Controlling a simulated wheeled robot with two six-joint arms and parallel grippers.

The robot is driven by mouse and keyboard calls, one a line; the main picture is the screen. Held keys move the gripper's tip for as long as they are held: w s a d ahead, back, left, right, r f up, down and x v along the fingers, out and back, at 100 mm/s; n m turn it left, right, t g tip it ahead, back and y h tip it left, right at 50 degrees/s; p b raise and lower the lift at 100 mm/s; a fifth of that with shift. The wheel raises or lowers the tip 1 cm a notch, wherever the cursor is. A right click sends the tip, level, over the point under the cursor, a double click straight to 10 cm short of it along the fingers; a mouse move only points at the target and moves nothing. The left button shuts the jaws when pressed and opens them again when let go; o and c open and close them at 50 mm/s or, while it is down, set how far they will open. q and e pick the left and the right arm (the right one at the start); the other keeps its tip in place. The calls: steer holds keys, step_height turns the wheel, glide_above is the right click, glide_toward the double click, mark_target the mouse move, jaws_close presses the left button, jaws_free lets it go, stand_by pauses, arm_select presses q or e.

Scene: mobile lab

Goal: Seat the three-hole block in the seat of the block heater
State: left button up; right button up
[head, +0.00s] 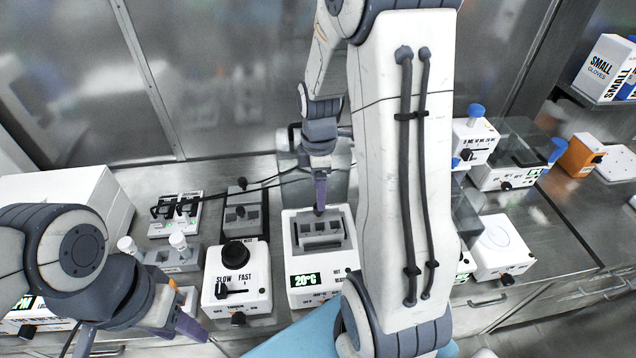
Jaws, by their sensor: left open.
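The block heater (337,292) is a white box with a green 20°C display, at the middle of the bench. In its top recess sits a grey block (320,229) with a row of three dark openings, which looks like the three-hole block. I cannot tell if it is fully down or level. My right gripper (320,207) points down at the back edge of this recess, seen edge-on; its jaw gap is hidden. My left gripper (140,338) is open and empty at the lower left, in front of the bench devices, away from the heater.
A white stirrer (236,290) with a black knob and SLOW/FAST slider stands just left of the heater. Behind it is a grey rack (243,212). A holder with white-capped vials (172,258) stands further left. My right arm hides the bench right of the heater.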

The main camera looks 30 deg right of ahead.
steer(key=shift+r, duration=1.25)
steer(key=s+a+r+m, duration=0.2)
steer(key=s+a+r, duration=0.1)
steer(key=a, duration=1)
steer(key=s+a+r+m+y, duration=0.1)
steer(key=s+a+r+m, duration=0.1)
steer(key=s+a, duration=0.9)
steer(key=s+m, duration=0.1)
steer(key=s, duration=0.2)
steer(key=shift+s+r+m, duration=0.25)
steer(key=shift+r+m, duration=0.05)
